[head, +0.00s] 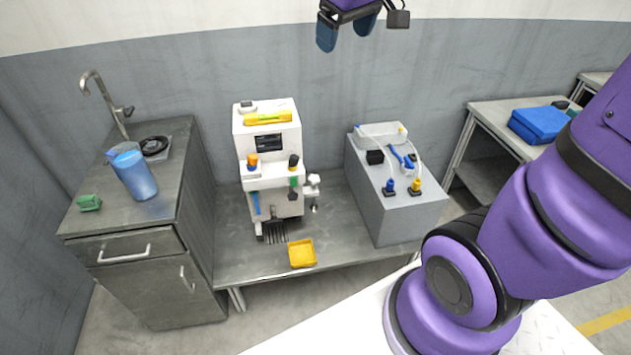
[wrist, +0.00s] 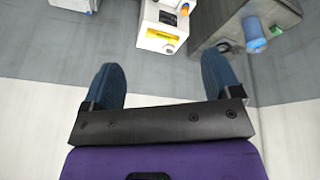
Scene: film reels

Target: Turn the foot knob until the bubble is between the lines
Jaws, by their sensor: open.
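A white machine (head: 268,160) stands on the middle metal bench. A yellow bar like a spirit level (head: 268,118) lies on its top; it also shows in the wrist view (wrist: 160,33). The bubble and its lines are too small to make out. A white knob-like part (head: 314,180) sticks out at the machine's right side; I cannot tell whether it is the foot knob. The machine's feet are not clearly visible. My gripper (head: 346,32) is open and empty, high up and apart from the machine. Its two blue fingers are spread in the wrist view (wrist: 160,68).
A yellow tray (head: 302,253) lies in front of the machine. A grey box (head: 405,205) with tubes and small knobs stands to its right. At left, a sink counter (head: 150,215) holds a blue jug (head: 136,175) and green block (head: 89,203). A blue case (head: 538,124) lies far right.

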